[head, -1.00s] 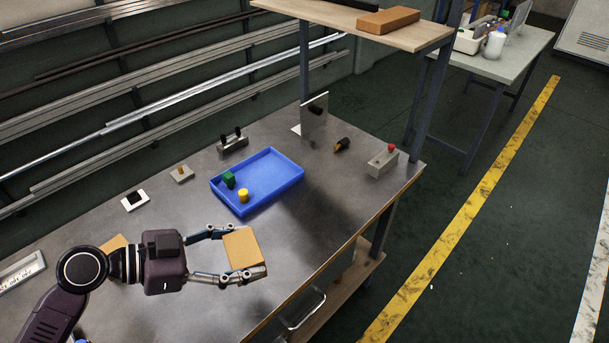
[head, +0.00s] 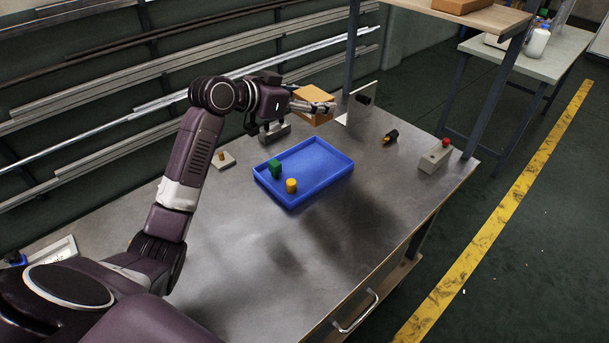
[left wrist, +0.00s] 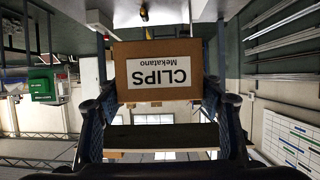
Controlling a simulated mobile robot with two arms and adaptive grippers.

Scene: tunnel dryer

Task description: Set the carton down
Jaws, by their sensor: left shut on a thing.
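The carton is a small tan box (head: 314,103). In the left wrist view it (left wrist: 150,101) shows a white label reading "CLIPS Mekatano", upside down in the picture. My left gripper (head: 318,106) is shut on the carton, with a finger on each side of it. In the head view the gripper holds it near the back of the metal workbench (head: 240,250), beyond the blue tray and left of the upright plate. I cannot tell whether the carton touches the bench. My right gripper is not in view.
A blue tray (head: 331,189) holds a green block (head: 275,169) and a yellow cylinder (head: 291,186). An upright plate (head: 360,103), a dark and yellow part (head: 391,136) and a grey box with a red button (head: 435,157) stand right. The bench front is clear.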

